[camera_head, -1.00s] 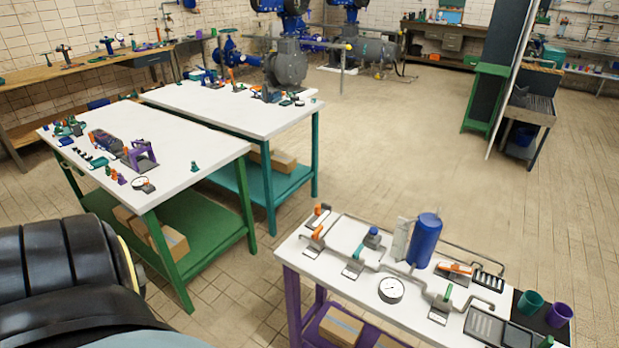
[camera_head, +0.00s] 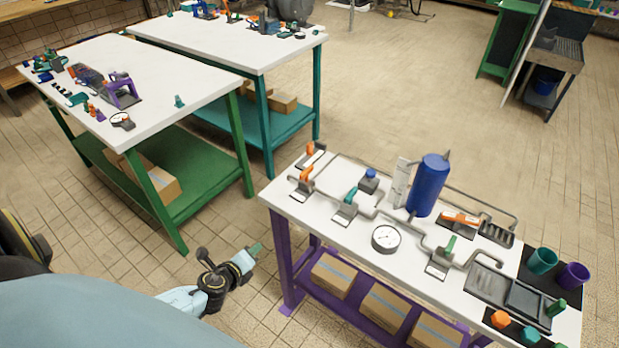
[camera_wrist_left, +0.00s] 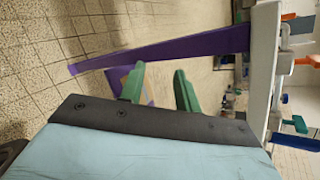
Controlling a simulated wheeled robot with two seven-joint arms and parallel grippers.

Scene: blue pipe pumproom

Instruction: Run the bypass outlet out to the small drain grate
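A white-topped bench with purple legs (camera_head: 293,210) carries grey pipework (camera_head: 455,193) with orange, teal and green handled valves. A back pipe run ends near a small slotted grate (camera_head: 497,236). A front run ends near a larger grate (camera_head: 487,283). I cannot tell for sure which end is the bypass outlet. My left gripper (camera_head: 256,248) is left of the bench, apart from it, holding nothing. In the left wrist view its two green fingers (camera_wrist_left: 159,90) stand apart, with a purple leg beyond. My right gripper is out of view.
A blue tank (camera_head: 428,186) and a round gauge (camera_head: 386,238) stand among the pipes. Teal (camera_head: 541,261) and purple (camera_head: 573,276) cups stand at the right end. A green-legged table (camera_head: 160,205) is to the left, with open floor between.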

